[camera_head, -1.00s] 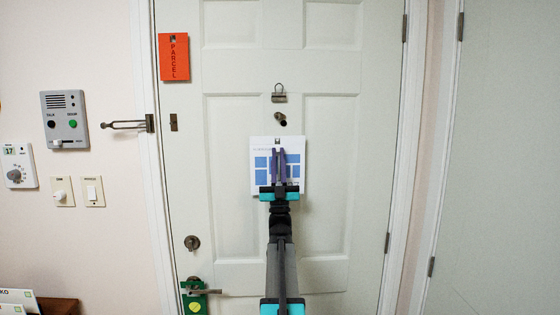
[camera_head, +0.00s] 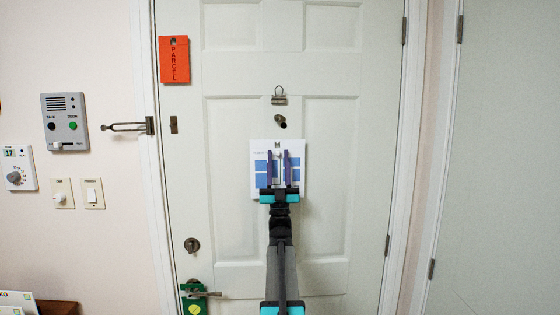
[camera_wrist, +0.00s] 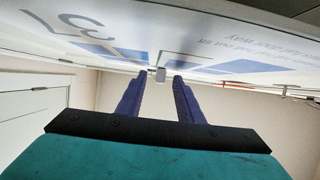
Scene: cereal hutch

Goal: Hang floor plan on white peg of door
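The floor plan (camera_head: 299,187), a white sheet with blue room blocks, is upright and flat against the white door (camera_head: 232,160), with a small slot at its top middle. My gripper (camera_head: 279,155) is open in front of it, its two purple fingers apart and not holding the sheet. In the wrist view, a small pale peg (camera_wrist: 160,74) sticks out at the sheet between the open fingers (camera_wrist: 157,82). The floor plan (camera_wrist: 110,30) fills the top of that view. I cannot clearly see how the peg passes through the slot.
An orange parcel card (camera_head: 174,60) hangs at the door's upper left. A metal clip (camera_head: 279,96) and a peephole (camera_head: 281,121) are above the floor plan. A green tag (camera_head: 194,303) hangs by the door handle (camera_head: 206,293). An intercom (camera_head: 65,121) and switches are on the left wall.

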